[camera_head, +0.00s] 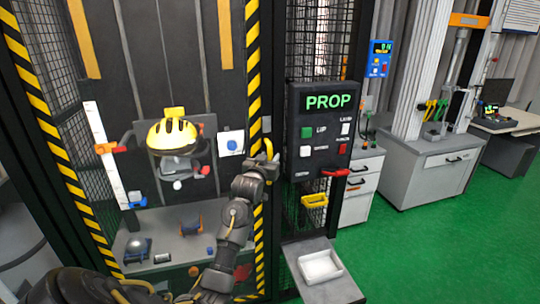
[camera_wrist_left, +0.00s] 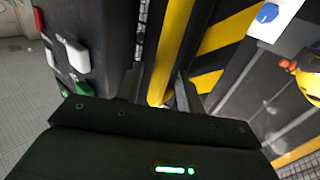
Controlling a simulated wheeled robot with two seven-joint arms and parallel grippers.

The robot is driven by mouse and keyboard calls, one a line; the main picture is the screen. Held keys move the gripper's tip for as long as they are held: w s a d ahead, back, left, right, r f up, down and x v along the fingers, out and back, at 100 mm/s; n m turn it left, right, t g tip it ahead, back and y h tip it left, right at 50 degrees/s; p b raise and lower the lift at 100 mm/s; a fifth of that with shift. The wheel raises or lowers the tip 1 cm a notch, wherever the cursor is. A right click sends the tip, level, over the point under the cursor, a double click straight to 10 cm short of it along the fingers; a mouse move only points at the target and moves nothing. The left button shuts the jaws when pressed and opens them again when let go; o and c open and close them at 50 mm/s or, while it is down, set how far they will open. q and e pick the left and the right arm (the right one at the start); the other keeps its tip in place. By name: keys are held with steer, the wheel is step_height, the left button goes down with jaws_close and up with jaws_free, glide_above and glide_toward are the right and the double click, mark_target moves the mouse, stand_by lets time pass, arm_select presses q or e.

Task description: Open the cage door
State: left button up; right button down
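The cage door is framed by yellow-black striped edges (camera_head: 254,75) in the head view and appears shut against the dark post at its right. A yellow upright handle (camera_wrist_left: 166,62) runs along the door edge in the left wrist view. My left gripper (camera_head: 268,158) is at this edge in the head view. In the wrist view its two fingers (camera_wrist_left: 160,92) stand on either side of the handle, with gaps showing, so it looks open around it. The handle is mostly hidden by the gripper in the head view. My right gripper is not in view.
A control box (camera_head: 327,130) reading "PROP" hangs right of the door, close to my left gripper. Inside the cage hangs a yellow helmet (camera_head: 172,136). A small table with a white tray (camera_head: 320,267) stands at the front. Green floor (camera_head: 430,240) is free at the right.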

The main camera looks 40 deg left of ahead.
arm_select(q)
steer(key=shift+w+a, duration=0.25)
steer(key=shift+w, duration=0.3)
jaws_close()
steer(key=shift+d, duration=0.1)
